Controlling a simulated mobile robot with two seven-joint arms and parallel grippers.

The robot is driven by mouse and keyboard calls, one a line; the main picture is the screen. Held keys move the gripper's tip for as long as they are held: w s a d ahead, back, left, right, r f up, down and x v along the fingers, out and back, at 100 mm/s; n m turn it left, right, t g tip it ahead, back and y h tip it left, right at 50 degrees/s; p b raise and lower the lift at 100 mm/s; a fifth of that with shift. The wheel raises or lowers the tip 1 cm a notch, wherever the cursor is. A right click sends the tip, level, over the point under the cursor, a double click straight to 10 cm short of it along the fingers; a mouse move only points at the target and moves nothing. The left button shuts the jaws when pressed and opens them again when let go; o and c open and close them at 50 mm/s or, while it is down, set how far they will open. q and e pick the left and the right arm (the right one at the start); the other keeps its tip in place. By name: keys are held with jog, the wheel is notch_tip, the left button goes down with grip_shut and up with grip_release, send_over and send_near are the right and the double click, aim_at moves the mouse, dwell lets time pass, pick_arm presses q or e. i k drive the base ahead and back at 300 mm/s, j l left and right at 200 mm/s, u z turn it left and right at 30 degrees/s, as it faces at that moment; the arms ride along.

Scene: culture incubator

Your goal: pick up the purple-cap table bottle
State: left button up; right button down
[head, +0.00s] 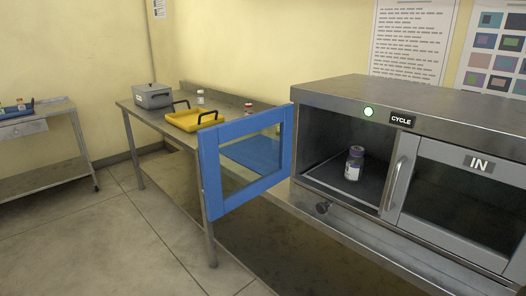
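A small bottle with a greyish-purple cap and a white label (354,165) stands upright inside the open left compartment of the metal incubator (440,115). On the metal table behind the open door stand two more small bottles. One is a whitish bottle (200,98) behind the yellow tray. The other is a small bottle (249,109) to the right of the tray. Their cap colours are too small to tell surely. Neither of my grippers is in view.
The blue-framed door (211,172) is swung open to the left and stands in front of part of the metal table (165,119). A yellow tray with dark handles (185,122) and a grey box (153,98) are on it. The IN door (465,200) is shut. A side table (50,117) stands far left.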

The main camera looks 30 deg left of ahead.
aim_at(355, 162)
jog(key=i+j+z, duration=0.25)
jog(key=j+z, duration=0.2)
jog(key=j, duration=1.15)
jog(key=j+z, duration=0.5)
jog(key=j, duration=1.1)
